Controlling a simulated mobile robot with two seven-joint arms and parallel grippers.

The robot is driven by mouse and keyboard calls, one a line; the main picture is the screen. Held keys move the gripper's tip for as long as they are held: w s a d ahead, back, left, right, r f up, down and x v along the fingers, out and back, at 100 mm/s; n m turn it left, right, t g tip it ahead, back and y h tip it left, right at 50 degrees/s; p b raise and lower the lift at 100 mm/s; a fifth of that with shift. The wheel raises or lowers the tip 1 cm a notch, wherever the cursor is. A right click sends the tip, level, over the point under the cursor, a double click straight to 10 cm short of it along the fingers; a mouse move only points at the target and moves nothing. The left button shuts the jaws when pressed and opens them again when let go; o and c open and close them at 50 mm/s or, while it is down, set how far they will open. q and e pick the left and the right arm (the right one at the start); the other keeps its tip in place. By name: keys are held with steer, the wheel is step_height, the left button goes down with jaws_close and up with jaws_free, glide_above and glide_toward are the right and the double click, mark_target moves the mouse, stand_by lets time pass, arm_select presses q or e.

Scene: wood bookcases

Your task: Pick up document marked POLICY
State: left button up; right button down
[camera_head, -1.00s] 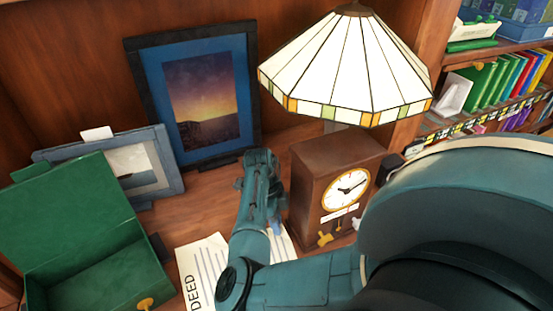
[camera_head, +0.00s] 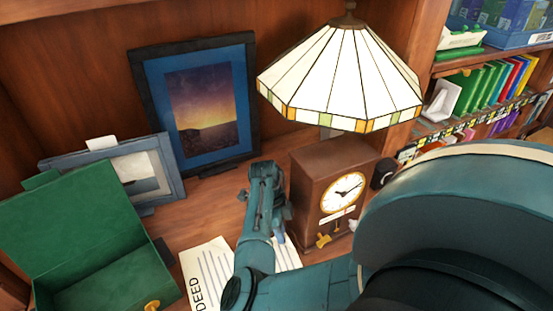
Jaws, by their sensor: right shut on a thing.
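No document with the word POLICY is readable in the head view. A white paper marked DEED (camera_head: 208,272) lies on the wooden surface, partly covered by my right arm. My right gripper (camera_head: 265,176) is in front of the framed sunset picture and left of the clock. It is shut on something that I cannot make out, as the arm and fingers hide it. My left gripper is not in view.
An open green box (camera_head: 75,235) stands at the left, beside a grey-framed picture (camera_head: 125,172). A sunset picture (camera_head: 200,105) leans at the back. A wooden clock (camera_head: 310,190) and a stained-glass lamp (camera_head: 340,75) stand close right of my gripper. Shelves with books (camera_head: 490,85) are at right.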

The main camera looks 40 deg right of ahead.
steer(key=shift+s+d+f, duration=0.1)
steer(key=shift+s+f, duration=0.05)
steer(key=shift+s, duration=0.3)
steer(key=shift+s+d+f, duration=0.1)
steer(key=shift+s, duration=0.35)
steer(key=c, duration=1.5)
jaws_free()
steer(key=shift+d, duration=0.1)
steer(key=shift+r, duration=0.1)
steer(key=shift+w+r, duration=0.2)
steer(key=shift+r, duration=0.25)
steer(key=w+a+v, duration=0.1)
steer(key=v, duration=1.2)
steer(key=shift+f, duration=0.15)
steer(key=shift+c, duration=0.3)
